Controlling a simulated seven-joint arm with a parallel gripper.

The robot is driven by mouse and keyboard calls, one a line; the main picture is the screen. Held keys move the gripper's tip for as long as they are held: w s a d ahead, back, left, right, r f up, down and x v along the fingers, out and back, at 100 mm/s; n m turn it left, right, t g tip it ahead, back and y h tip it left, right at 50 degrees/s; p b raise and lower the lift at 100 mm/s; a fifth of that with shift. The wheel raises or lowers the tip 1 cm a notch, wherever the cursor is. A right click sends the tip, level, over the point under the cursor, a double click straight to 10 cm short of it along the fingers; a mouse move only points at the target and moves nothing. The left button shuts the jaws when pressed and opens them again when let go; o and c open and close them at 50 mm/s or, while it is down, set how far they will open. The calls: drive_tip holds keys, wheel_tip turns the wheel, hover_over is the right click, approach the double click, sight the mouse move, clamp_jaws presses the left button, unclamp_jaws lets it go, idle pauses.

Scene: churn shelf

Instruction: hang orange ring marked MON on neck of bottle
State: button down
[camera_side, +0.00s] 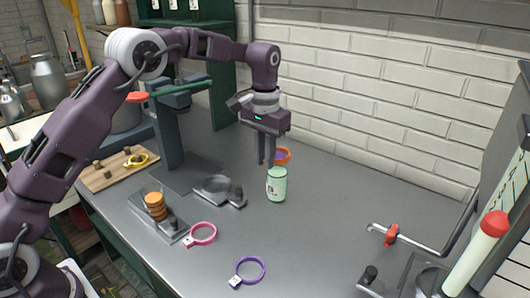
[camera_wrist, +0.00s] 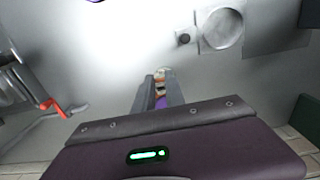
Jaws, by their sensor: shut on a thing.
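The orange ring (camera_side: 284,155) shows beside my fingers in the side view, partly hidden by them, with some purple inside its outline. Its MON mark cannot be read. My gripper (camera_side: 267,164) points down and is shut on the orange ring. In the wrist view my gripper (camera_wrist: 158,88) shows a narrow strip of pale, orange and purple between its fingers. A pale green bottle (camera_side: 277,186) with a label stands upright on the grey bench, just below and right of the fingertips. I cannot tell whether the ring touches it.
A pink ring (camera_side: 201,234) and a purple ring (camera_side: 250,270) lie at the front. A yellow ring (camera_side: 137,160) lies on a wooden board. A stack of orange discs (camera_side: 155,206) and a scale stand left. A red-handled tap (camera_side: 391,235) is right. A brick wall closes the back.

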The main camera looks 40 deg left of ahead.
drive_tip(key=shift+f, duration=0.15)
drive_tip(key=shift+f, duration=0.8)
drive_tip(key=shift+f, duration=0.25)
drive_tip(key=shift+f, duration=0.25)
idle(0.4)
drive_tip(key=c, duration=1.2)
unclamp_jaws()
drive_tip(key=shift+r, duration=3.55)
